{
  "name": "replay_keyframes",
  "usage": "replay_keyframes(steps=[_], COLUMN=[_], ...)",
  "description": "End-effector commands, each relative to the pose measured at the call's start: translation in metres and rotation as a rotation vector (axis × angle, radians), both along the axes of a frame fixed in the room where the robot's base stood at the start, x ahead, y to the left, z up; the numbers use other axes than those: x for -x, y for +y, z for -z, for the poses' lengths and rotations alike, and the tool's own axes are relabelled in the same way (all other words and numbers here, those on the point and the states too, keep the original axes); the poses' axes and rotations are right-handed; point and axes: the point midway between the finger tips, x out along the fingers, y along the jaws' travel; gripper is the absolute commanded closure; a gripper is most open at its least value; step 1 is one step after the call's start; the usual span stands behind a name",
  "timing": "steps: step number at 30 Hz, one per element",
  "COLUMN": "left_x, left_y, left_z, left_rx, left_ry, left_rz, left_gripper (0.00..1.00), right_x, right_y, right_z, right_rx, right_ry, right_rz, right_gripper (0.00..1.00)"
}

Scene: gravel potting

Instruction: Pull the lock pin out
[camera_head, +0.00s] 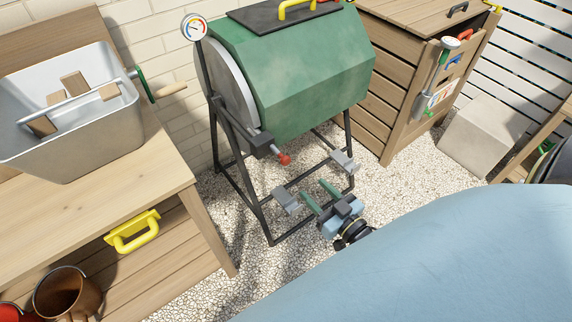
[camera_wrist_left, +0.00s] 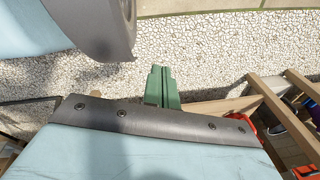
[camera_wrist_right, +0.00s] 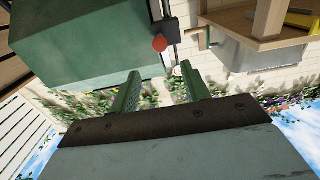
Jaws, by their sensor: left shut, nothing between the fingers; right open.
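The lock pin has a red knob (camera_head: 284,159) and sits in a dark block on the black frame at the front of the green drum (camera_head: 300,75). The red knob also shows in the right wrist view (camera_wrist_right: 159,43), against the dark frame post beside the drum. My right gripper (camera_head: 318,193) is open and empty, below and to the right of the knob and apart from it. Its two green fingers (camera_wrist_right: 160,82) stand apart in the right wrist view. My left gripper (camera_wrist_left: 161,72) is shut and empty over gravel, outside the head view.
A wooden bench (camera_head: 80,228) with a metal tub (camera_head: 70,135) stands on the left. The drum's black legs and grey foot blocks (camera_head: 286,200) are close to my right gripper. A wooden cabinet (camera_head: 402,60) stands behind right.

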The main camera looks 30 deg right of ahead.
Motion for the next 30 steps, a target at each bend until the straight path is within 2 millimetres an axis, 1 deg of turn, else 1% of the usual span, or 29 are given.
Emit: replay_keyframes(steps=[5, 12, 18, 24, 30], left_x=[-0.01, -0.035, -0.054, -0.063, -0.065], left_y=[-0.001, -0.005, -0.008, -0.01, -0.01], left_z=[-0.003, -0.015, -0.03, -0.039, -0.042], left_rx=[-0.001, 0.001, 0.0, 0.0, 0.001], left_ry=[-0.009, -0.028, -0.043, -0.048, -0.051], left_rz=[-0.003, -0.012, -0.02, -0.024, -0.025], left_gripper=[1.0, 1.0, 1.0, 1.0, 1.0], right_x=[-0.022, -0.073, -0.11, -0.128, -0.132], right_y=[0.002, 0.006, 0.009, 0.01, 0.011], right_z=[-0.004, -0.002, -0.002, -0.002, -0.002], right_rx=[-0.003, -0.001, -0.003, -0.002, -0.001], right_ry=[-0.013, -0.011, -0.01, -0.007, -0.005], right_rz=[0.0, 0.0, 0.0, -0.001, -0.001], right_gripper=[0.54, 0.54, 0.54, 0.54, 0.54])
